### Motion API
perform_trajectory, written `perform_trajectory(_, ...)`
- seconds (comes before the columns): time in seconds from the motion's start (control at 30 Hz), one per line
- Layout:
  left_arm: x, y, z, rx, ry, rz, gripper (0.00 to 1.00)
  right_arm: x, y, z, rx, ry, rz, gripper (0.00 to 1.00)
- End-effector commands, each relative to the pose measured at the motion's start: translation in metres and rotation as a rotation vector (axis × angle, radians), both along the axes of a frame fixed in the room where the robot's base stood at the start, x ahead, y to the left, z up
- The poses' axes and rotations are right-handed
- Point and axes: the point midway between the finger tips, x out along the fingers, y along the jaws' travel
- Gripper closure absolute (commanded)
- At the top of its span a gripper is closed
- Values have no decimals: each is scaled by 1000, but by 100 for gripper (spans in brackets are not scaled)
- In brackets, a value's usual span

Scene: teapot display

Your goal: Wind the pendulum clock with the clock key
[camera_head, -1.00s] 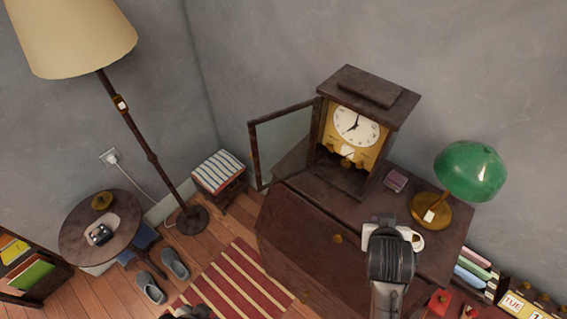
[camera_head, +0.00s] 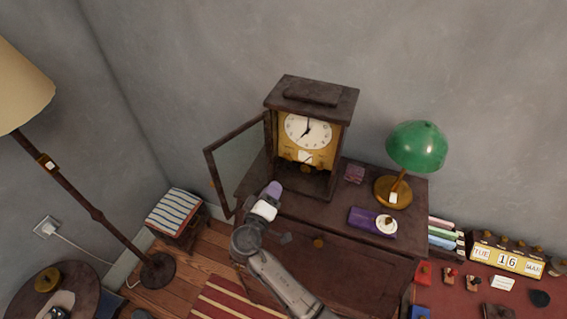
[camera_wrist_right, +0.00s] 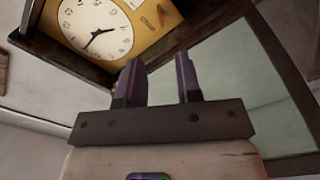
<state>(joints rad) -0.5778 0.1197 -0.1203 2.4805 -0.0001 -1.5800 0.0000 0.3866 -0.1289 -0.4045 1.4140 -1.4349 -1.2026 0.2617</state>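The pendulum clock (camera_head: 310,133) stands upright on the dark wooden cabinet, its glass door (camera_head: 238,168) swung open to the left. Its white dial and gold lower panel are exposed; they also show in the right wrist view (camera_wrist_right: 97,27). My right gripper (camera_head: 274,189) is in front of the clock's lower left, near the open door. In the wrist view its two purple fingers (camera_wrist_right: 158,82) stand apart with nothing visible between them. I cannot make out the clock key for certain. A purple tray (camera_head: 361,219) on the cabinet bears a round white piece with a small dark-gold spot. My left gripper is not in view.
The cabinet (camera_head: 345,268) has free top between clock and tray. A red-topped surface with a calendar (camera_head: 508,259) is at right; a striped stool (camera_head: 173,212) is at left.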

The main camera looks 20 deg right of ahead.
Motion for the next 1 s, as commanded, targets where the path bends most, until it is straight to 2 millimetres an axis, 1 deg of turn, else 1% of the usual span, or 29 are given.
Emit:
perform_trajectory(0.03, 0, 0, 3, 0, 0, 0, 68, 7, -8, 2, -4, 1, -2, 68)
perform_trajectory(0.2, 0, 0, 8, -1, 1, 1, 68, 31, -30, 2, -3, 1, -2, 68)
perform_trajectory(0.4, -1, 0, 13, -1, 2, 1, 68, 56, -54, 2, -2, 1, -1, 68)
perform_trajectory(0.5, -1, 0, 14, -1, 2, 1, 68, 65, -63, 1, 0, 2, -3, 68)
perform_trajectory(0.73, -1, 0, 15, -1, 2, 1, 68, 79, -75, 1, 0, 0, -1, 68)
perform_trajectory(1.0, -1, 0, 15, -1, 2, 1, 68, 82, -78, 0, 1, 1, -1, 68)
